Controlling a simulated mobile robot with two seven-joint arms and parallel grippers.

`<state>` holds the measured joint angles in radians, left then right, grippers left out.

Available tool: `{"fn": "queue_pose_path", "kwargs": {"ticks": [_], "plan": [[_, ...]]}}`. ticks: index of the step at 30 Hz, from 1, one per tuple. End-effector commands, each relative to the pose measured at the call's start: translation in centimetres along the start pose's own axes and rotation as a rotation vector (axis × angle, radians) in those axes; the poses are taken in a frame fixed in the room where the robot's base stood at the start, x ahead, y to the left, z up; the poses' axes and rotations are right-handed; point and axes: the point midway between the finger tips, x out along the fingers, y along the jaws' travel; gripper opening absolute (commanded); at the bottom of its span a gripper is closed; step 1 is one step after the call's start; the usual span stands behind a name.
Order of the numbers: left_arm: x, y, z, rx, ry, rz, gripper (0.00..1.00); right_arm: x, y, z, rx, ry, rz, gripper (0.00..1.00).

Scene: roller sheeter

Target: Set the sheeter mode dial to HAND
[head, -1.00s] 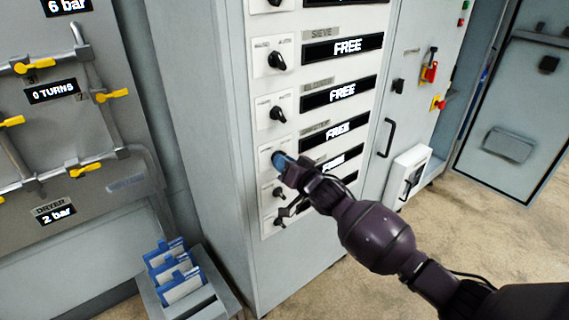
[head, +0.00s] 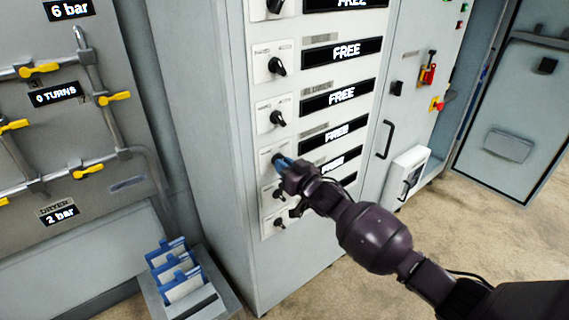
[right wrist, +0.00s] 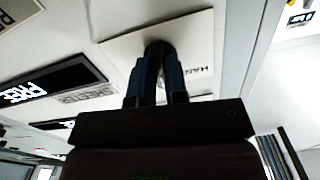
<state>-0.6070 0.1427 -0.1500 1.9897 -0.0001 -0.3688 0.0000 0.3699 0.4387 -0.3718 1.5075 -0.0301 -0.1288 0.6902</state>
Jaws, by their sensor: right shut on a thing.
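A mode dial (head: 276,158), a dark knob on a pale square plate, sits low in the column of dials on the grey cabinet. In the right wrist view the two fingers of my right gripper (right wrist: 157,82) close around the black knob (right wrist: 158,48). The plate (right wrist: 120,48) shows part of the word HAND, upside down, right of the knob. The knob's pointer is hidden. My left gripper is out of view.
Similar dials (head: 277,67) sit above and below, close to my gripper, with black FREE displays (head: 347,50) beside them. A pipe panel with yellow valve handles (head: 115,97) stands left. A blue card rack (head: 175,265) stands at lower left. A door handle (head: 386,140) projects at right.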

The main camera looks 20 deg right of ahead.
Motion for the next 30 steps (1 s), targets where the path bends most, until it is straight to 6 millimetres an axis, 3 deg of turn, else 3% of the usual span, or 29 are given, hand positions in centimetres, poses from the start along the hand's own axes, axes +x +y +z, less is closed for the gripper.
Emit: {"fn": "queue_pose_path", "kwargs": {"ticks": [15,30], "plan": [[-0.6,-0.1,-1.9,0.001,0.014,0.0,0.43,0.0,0.1,-0.1,-0.453,0.0,0.0,0.0],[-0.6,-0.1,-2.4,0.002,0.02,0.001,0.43,0.0,0.1,0.0,-0.653,-0.001,-0.001,0.0]]}}
